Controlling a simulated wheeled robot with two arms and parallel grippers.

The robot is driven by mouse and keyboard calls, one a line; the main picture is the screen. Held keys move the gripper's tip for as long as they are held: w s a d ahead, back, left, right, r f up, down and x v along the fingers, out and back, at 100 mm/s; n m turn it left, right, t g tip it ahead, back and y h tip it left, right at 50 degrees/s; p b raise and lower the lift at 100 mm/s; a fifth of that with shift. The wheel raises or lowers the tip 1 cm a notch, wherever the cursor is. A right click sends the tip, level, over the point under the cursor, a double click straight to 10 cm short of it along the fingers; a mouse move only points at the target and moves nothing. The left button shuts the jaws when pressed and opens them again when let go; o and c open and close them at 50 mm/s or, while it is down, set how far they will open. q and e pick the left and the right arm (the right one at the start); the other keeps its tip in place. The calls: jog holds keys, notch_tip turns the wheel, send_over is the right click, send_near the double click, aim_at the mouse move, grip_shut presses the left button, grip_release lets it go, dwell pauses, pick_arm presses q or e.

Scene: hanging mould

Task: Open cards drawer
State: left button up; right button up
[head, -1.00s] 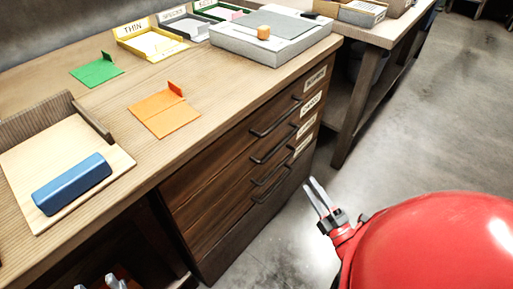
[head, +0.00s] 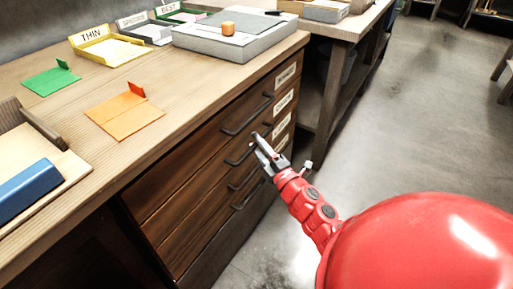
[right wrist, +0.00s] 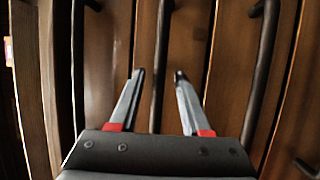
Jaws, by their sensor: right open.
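A wooden cabinet (head: 200,170) under the bench has a stack of drawers with dark bar handles. Labels sit at the drawers' right ends; their words are too blurred to read surely, so I cannot tell which is the cards drawer. My right gripper (head: 257,141) is open at the second handle from the top (head: 236,160), near its right end. In the right wrist view, a dark handle bar (right wrist: 160,50) runs between the spread fingers (right wrist: 159,74), with gaps on both sides. The drawers look shut. My left gripper is out of view.
Other handles lie close by, including the top one (head: 243,124). On the bench are a grey box (head: 240,42), an orange card piece (head: 125,115), a green one (head: 50,82) and a yellow tray (head: 108,50). The floor (head: 420,130) at right is clear.

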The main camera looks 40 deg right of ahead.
jog(key=shift+w, duration=0.25)
jog(key=shift+r, duration=0.1)
grip_shut()
dwell(1.2)
